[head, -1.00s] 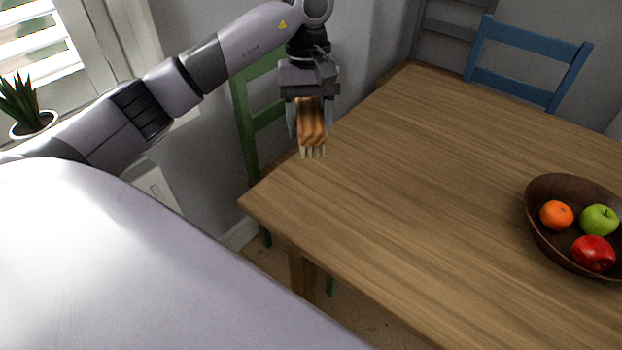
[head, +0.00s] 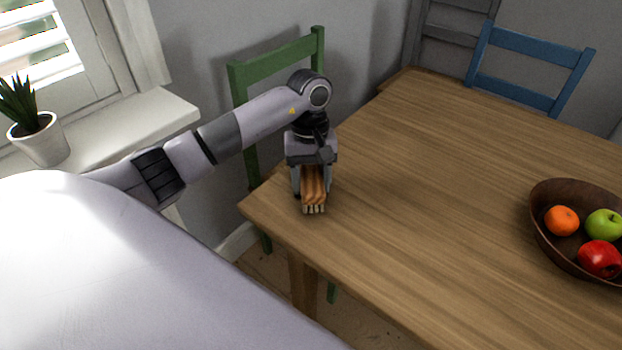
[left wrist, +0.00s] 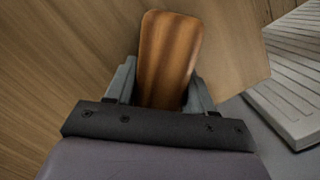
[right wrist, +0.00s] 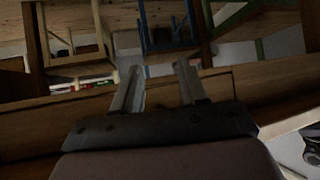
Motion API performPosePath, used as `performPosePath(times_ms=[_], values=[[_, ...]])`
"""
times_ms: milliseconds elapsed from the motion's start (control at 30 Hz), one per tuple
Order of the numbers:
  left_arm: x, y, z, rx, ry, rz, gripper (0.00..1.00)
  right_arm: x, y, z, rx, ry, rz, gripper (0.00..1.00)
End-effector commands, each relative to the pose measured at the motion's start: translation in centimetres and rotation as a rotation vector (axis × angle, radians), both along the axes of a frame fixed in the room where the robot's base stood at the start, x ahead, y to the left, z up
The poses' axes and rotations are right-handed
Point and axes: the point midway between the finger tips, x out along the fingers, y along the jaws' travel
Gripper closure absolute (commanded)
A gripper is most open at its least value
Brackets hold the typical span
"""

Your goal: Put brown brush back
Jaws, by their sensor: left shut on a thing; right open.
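The brown brush (head: 314,187) has a striped wooden body and pale bristles at its lower end. My left gripper (head: 312,192) is shut on it and points down over the near left corner of the wooden table (head: 430,190). The bristles are at or just above the tabletop; I cannot tell whether they touch. In the left wrist view the brush (left wrist: 168,58) stands between the two fingers. My right gripper (right wrist: 160,85) is open and empty in the right wrist view, with a wooden edge beyond it.
A dark bowl (head: 546,235) with an orange, a green apple and a red fruit stands at the right of the table. A green chair (head: 275,68) and a blue chair (head: 530,66) stand by the table. A potted plant (head: 40,140) is on the windowsill. The table's middle is clear.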

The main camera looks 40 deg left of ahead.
Motion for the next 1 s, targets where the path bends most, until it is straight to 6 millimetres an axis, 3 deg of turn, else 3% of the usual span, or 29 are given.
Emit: performPosePath(times_ms=[233,267,333,767,1000], values=[[0.0,0.1,-0.4,0.001,-0.001,0.001,0.75,0.0,0.0,-0.5,0.0,0.002,-0.001,0.57],[0.0,0.1,-0.4,0.001,-0.001,0.001,0.44,0.0,0.0,-0.5,0.001,0.002,-0.002,0.57],[0.0,0.0,-0.2,0.001,-0.001,0.001,0.21,0.0,0.0,-0.4,0.001,0.004,-0.002,0.57],[0.1,0.0,0.5,0.0,-0.001,0.0,0.21,0.1,0.2,0.2,0.007,0.001,-0.005,0.57],[0.7,0.6,5.0,0.003,-0.006,0.001,0.21,0.1,0.2,0.0,0.008,-0.001,-0.005,0.57]])
